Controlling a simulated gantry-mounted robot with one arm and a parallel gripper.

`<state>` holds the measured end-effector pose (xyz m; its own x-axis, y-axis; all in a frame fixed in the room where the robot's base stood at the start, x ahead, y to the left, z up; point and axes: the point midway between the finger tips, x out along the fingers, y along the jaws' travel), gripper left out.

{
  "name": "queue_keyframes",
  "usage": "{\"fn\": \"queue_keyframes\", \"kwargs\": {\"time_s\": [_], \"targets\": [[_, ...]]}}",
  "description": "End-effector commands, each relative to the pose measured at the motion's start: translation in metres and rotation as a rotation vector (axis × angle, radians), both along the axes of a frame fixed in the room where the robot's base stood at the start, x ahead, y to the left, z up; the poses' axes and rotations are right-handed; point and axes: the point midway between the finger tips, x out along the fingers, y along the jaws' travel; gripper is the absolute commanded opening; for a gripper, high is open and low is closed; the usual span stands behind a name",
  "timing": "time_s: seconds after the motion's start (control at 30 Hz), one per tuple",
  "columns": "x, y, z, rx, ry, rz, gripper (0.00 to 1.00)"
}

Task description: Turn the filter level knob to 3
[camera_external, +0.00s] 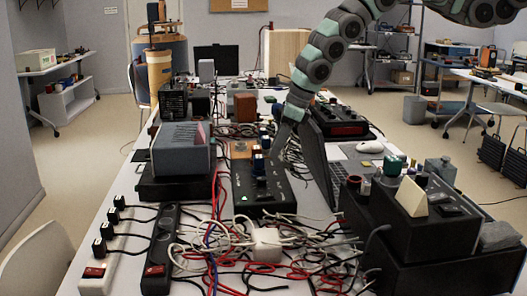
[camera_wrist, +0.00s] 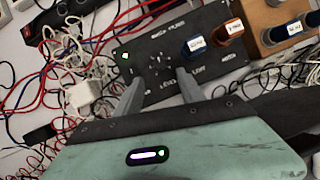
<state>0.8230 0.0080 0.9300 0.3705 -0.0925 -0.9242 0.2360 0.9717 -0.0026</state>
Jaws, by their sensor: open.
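A black control box (camera_external: 279,206) with a small green light stands on the table in the external view. Its face (camera_wrist: 222,72) fills the upper middle of the wrist view, with white labels, one reading "LEVEL". A dark round dial area with white marks, seemingly the filter level knob (camera_wrist: 158,64), lies just beyond my fingertips; its pointer setting is too small to read. My gripper (camera_wrist: 160,78) is open and empty, its two grey fingers spread over the panel near this dial. In the external view my gripper (camera_external: 281,140) is above the box's far part, fingertips partly unclear.
Blue-capped (camera_wrist: 195,47) and orange-brown (camera_wrist: 230,34) parts stand right of the dial. A laptop (camera_external: 318,160) stands close right of my gripper. Red and white cables and a white adapter (camera_external: 266,245) crowd the front. A grey device (camera_external: 181,149) stands left.

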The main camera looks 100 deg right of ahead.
Motion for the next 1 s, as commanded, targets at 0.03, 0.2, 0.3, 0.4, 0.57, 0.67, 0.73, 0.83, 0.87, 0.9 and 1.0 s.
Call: {"fn": "queue_keyframes", "kwargs": {"time_s": [0.03, 0.2, 0.3, 0.4, 0.57, 0.67, 0.73, 0.83, 0.87, 0.9, 1.0], "targets": [[0.003, -0.001, -0.015, 0.002, -0.002, 0.000, 0.46], [0.013, -0.001, -0.034, 0.006, -0.002, -0.002, 0.46], [0.017, -0.001, -0.046, 0.005, 0.001, 0.000, 0.46], [0.022, -0.003, -0.058, 0.006, -0.001, -0.002, 0.46], [0.028, -0.005, -0.075, 0.004, 0.000, -0.003, 0.46], [0.033, -0.005, -0.081, 0.006, -0.004, -0.001, 0.46], [0.035, -0.005, -0.085, 0.005, -0.004, 0.000, 0.46], [0.036, -0.006, -0.091, 0.004, -0.001, 0.000, 0.46], [0.037, -0.007, -0.091, 0.004, -0.002, 0.000, 0.46], [0.037, -0.007, -0.092, 0.004, -0.002, -0.002, 0.46], [0.038, -0.009, -0.093, 0.002, -0.002, -0.002, 0.46]]}}
